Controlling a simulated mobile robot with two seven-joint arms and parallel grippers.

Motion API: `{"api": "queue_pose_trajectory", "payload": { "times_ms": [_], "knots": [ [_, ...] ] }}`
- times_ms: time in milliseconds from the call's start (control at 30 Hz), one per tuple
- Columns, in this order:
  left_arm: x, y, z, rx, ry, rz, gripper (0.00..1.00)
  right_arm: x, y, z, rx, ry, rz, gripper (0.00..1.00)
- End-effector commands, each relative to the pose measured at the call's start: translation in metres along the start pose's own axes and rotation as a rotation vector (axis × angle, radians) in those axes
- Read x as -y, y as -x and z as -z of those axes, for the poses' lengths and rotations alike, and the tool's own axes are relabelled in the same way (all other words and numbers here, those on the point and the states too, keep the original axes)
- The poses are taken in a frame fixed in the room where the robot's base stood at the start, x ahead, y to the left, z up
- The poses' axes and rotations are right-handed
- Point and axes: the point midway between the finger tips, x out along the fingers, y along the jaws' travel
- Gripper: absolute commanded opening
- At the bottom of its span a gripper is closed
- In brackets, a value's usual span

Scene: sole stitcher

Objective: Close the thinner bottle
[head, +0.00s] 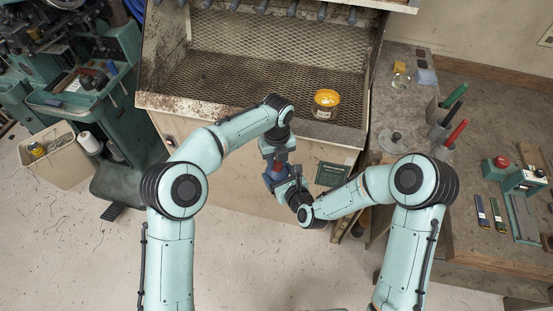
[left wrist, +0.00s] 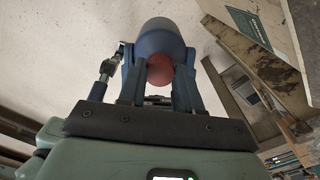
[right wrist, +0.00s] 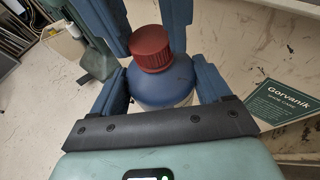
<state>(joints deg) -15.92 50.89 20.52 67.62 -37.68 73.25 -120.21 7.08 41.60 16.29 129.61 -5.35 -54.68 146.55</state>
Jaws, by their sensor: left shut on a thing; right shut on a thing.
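The thinner bottle (right wrist: 160,85) has a blue shoulder and a paler lower body. It sits between the fingers of my right gripper (right wrist: 162,90), which is shut on it. A red cap (right wrist: 150,48) is at the bottle's mouth; whether it is fully seated cannot be told. My left gripper (left wrist: 160,72) is shut on the red cap, which also shows in the left wrist view (left wrist: 160,68) with the blue bottle (left wrist: 163,35) beyond it. In the head view both grippers meet in front of the bench, and the bottle (head: 278,176) is mostly hidden between them.
A jar with yellow contents (head: 326,104) stands on the mesh-backed bench (head: 230,80). A green sign (right wrist: 285,100) is on the bench front, close to the grippers. A workbench with tools (head: 480,130) is at the right. A bin (head: 60,160) stands at the left.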

Motion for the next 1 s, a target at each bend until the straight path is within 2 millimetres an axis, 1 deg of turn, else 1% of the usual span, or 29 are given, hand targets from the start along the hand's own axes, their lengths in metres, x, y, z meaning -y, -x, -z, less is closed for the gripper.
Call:
{"api": "queue_pose_trajectory", "payload": {
  "times_ms": [33, 100, 267, 333, 400, 500, 633, 1000],
  "knots": [
    [0.0002, -0.0001, -0.0001, -0.001, -0.111, 0.002, 0.06, 0.0, -0.0001, -0.0001, 0.0, 0.0, 0.0, 0.0],
    [0.0005, 0.0, -0.0002, 0.0, -0.277, 0.002, 0.06, 0.0, 0.0, -0.0001, 0.0, 0.0, 0.0, 0.0],
    [0.0009, -0.0005, 0.0003, -0.001, -0.656, 0.001, 0.06, 0.0, 0.0, 0.0, 0.0, 0.0, 0.0, 0.0],
    [0.0023, -0.0047, 0.0033, -0.013, -0.836, 0.002, 0.06, 0.0, 0.0, 0.0, 0.0, 0.0, 0.0, 0.0],
    [0.0033, -0.0071, 0.006, -0.022, -0.934, 0.0, 0.06, 0.0001, -0.0001, -0.0002, 0.001, 0.0, 0.0, 0.0],
    [0.0035, -0.0065, 0.0063, -0.021, -1.023, 0.0, 0.06, 0.0, -0.0003, -0.0011, 0.003, 0.001, 0.0, 0.0],
    [0.0029, -0.0036, 0.0044, -0.011, -1.085, 0.003, 0.06, 0.0, -0.0005, -0.002, 0.005, 0.002, 0.0, 0.0],
    [0.0022, -0.0007, 0.0025, -0.003, -1.105, 0.002, 0.06, 0.0002, -0.0005, -0.0019, 0.005, 0.001, 0.001, 0.0]
  ]
}}
